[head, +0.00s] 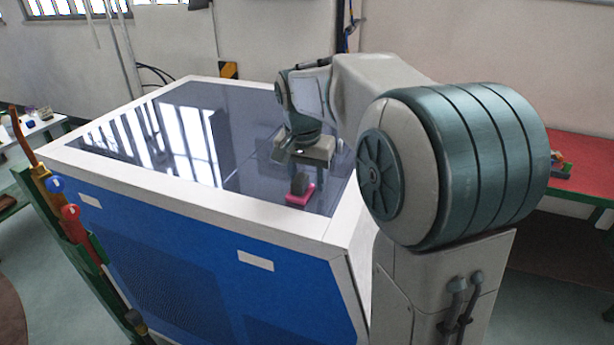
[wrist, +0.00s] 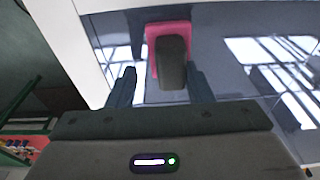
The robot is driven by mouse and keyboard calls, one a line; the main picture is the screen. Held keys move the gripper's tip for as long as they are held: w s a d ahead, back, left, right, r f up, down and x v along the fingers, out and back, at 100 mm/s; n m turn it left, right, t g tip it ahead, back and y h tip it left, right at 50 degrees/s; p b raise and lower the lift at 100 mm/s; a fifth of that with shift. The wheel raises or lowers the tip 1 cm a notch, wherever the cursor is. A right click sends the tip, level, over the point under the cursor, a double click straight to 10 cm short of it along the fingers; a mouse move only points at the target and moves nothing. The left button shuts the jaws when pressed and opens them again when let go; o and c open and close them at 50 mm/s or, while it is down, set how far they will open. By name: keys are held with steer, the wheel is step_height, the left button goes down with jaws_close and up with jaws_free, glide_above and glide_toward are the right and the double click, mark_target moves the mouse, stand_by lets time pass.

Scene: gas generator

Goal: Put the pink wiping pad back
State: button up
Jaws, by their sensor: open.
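The pink wiping pad (head: 300,199) lies flat on the dark glassy top of the blue and white cabinet, near its front right edge. A dark grey handle stands on the pad. In the wrist view the pad (wrist: 155,34) shows ahead of the fingers, its dark handle between their lines. My gripper (wrist: 160,86) is open, with one finger on each side of the handle's near end. I cannot tell whether either finger touches it. In the head view my gripper (head: 302,172) is just above and behind the pad, partly hidden by my arm.
The cabinet top (head: 255,125) is otherwise clear and reflects windows. A green rack (head: 84,240) with red and blue items stands at the cabinet's left. A red-topped table (head: 582,150) with small items is at the right. A white table (head: 35,130) is at far left.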

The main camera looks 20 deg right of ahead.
mark_target(303, 181)
step_height(303, 181, up, 12)
steer(key=s+a, duration=0.1)
steer(key=s+f+n+t, duration=0.1)
steer(key=s+f+n, duration=0.2)
steer(key=s+f, duration=0.5)
steer(key=s+f+n+t+y, duration=0.1)
steer(key=s+f+n, duration=0.3)
steer(key=s+f, duration=0.4)
steer(key=s, duration=0.5)
steer(key=shift+f, duration=0.4)
steer(key=shift+s+d, duration=0.1)
